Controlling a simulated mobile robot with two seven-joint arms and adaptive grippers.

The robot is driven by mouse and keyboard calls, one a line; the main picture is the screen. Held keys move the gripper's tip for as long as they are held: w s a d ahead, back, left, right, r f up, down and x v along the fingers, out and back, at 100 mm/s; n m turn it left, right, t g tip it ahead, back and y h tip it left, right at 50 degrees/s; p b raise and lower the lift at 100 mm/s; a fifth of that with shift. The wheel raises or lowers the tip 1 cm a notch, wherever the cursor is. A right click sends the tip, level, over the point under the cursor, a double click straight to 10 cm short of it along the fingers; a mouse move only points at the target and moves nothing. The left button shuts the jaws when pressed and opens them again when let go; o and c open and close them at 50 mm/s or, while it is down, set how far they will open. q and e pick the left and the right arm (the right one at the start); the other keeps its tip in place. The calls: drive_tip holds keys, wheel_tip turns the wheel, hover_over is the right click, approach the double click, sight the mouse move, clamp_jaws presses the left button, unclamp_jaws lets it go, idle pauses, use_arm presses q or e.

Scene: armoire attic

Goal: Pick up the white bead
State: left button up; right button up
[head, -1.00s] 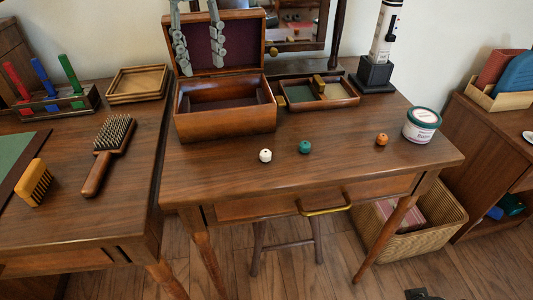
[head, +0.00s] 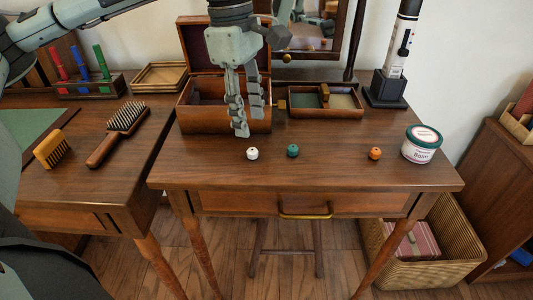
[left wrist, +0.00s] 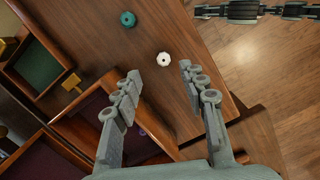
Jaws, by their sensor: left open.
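The white bead (head: 252,154) sits near the front edge of the dark wooden table (head: 340,172), left of a teal bead (head: 293,150) and an orange bead (head: 375,153). My left gripper (head: 249,122) is open and empty, its fingers pointing down just above and behind the white bead in the head view. In the left wrist view, the white bead (left wrist: 164,59) shows beyond the gap between the fingertips (left wrist: 160,74), apart from both. A jointed grey and dark part at the top right there seems to be my right gripper (left wrist: 250,12); its opening is unclear.
An open wooden box (head: 190,118) stands behind my left gripper. A divided tray (head: 340,112), a rocket model (head: 398,50) and a round tub (head: 422,145) stand farther right. A hairbrush (head: 122,122) lies left. The tabletop front is mostly clear.

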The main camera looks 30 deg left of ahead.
sight(252, 149)
use_arm(q)
drive_tip(key=f, duration=0.6)
drive_tip(key=shift+s+d+f, duration=0.2)
drive_tip(key=shift+s+d, duration=0.05)
drive_tip(key=c, duration=0.9)
drive_tip(key=shift+o, duration=0.2)
